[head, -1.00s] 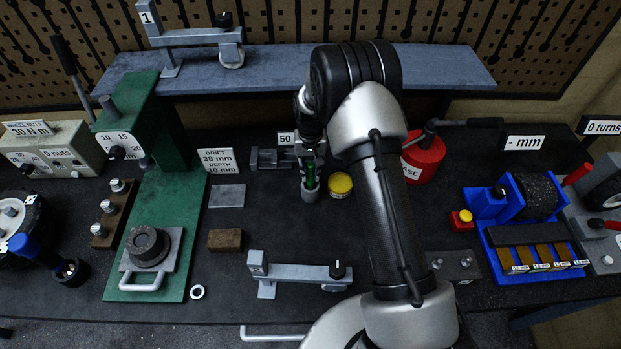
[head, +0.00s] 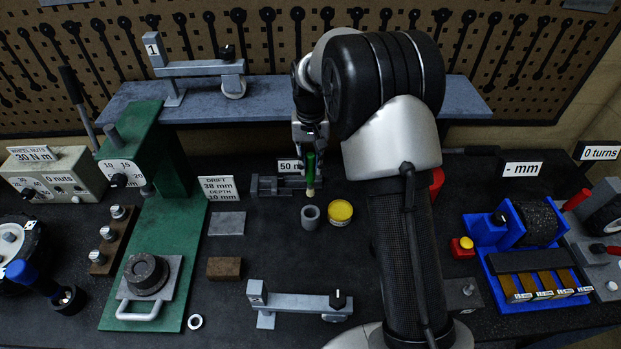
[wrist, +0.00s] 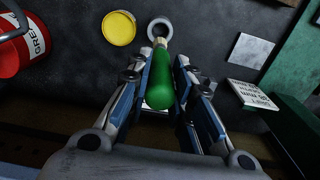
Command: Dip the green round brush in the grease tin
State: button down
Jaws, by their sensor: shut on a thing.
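My gripper (head: 310,150) is shut on the green round brush (head: 311,168) and holds it upright with its pale tip downward. In the head view the tip is just above a small grey cup (head: 310,216). In the wrist view the green brush (wrist: 163,85) lies between my fingers (wrist: 172,95), with the grey cup (wrist: 160,29) beyond its tip. A yellow round tin (head: 340,212) stands just right of the cup; it also shows in the wrist view (wrist: 119,28). Whether it is the grease tin cannot be read. A red container (wrist: 20,38) bears a partly visible label, "GRE".
A grey vise-like block (head: 268,186) and a "50" sign stand behind the brush. A brown block (head: 224,268) and a grey bar tool (head: 298,302) lie nearer the front. The green press (head: 150,220) stands left. The bench around the yellow tin is fairly clear.

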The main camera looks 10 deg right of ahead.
aim_at(310, 154)
notch_tip(310, 154, up, 3)
jog(key=shift+r, duration=0.1)
jog(key=shift+d+r, duration=0.15)
jog(key=shift+r, duration=0.1)
jog(key=d+f+p, duration=0.1)
jog(key=d+f, duration=0.9)
jog(key=f, duration=0.5)
jog(key=shift+s+f+b, duration=0.1)
jog(key=shift+f+b, duration=0.35)
jog(key=shift+f, duration=0.15)
dwell(2.0)
